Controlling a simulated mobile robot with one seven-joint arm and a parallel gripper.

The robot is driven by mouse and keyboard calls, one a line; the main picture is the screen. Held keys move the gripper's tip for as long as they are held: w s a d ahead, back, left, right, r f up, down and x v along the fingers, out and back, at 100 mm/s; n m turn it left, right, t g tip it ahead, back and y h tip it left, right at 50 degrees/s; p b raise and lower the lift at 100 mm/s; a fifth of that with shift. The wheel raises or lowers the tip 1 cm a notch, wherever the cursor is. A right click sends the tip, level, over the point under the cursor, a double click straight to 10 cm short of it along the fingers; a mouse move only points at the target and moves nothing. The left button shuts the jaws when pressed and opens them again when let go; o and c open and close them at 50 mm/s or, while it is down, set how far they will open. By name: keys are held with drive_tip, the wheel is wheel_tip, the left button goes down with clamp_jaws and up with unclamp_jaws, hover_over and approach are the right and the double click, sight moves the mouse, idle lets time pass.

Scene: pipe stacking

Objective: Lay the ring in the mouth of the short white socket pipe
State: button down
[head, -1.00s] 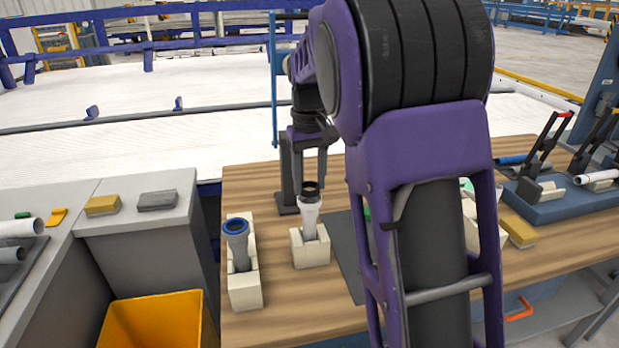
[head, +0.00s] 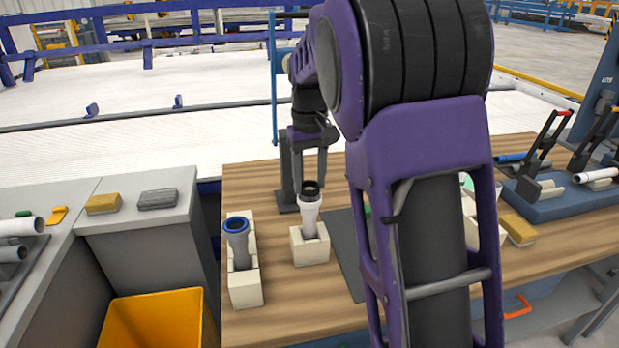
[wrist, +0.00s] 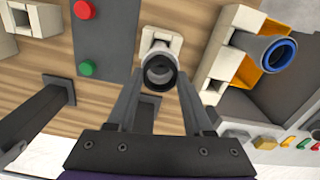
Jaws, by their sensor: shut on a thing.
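The short white socket pipe (head: 309,215) stands upright in a cream block, with its mouth up. It also shows end-on in the wrist view (wrist: 160,86). The black ring (head: 312,187) is at the top of that pipe, in line with its mouth; in the wrist view the ring (wrist: 160,64) covers much of the mouth. I cannot tell whether it is seated or just above. My gripper (wrist: 161,76) points down over the pipe, its two fingers on either side of the ring and shut on it. The fingertips are partly hidden in the head view.
A grey pipe with a blue-rimmed mouth (head: 237,228) stands in a cream holder (head: 246,290) to the left. A dark panel with red and green buttons (wrist: 104,40) lies beside the white pipe. A yellow bin (head: 158,320) is below at the left.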

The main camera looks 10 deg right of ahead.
drive_tip(key=shift+f+p, duration=0.55)
drive_tip(key=shift+f, duration=0.25)
idle(2.7)
drive_tip(key=shift+c, duration=1.1)
unclamp_jaws()
drive_tip(key=shift+o, duration=1.1)
drive_tip(key=shift+r, duration=0.15)
wheel_tip(320, 180, up, 7)
drive_tip(key=p, duration=0.6)
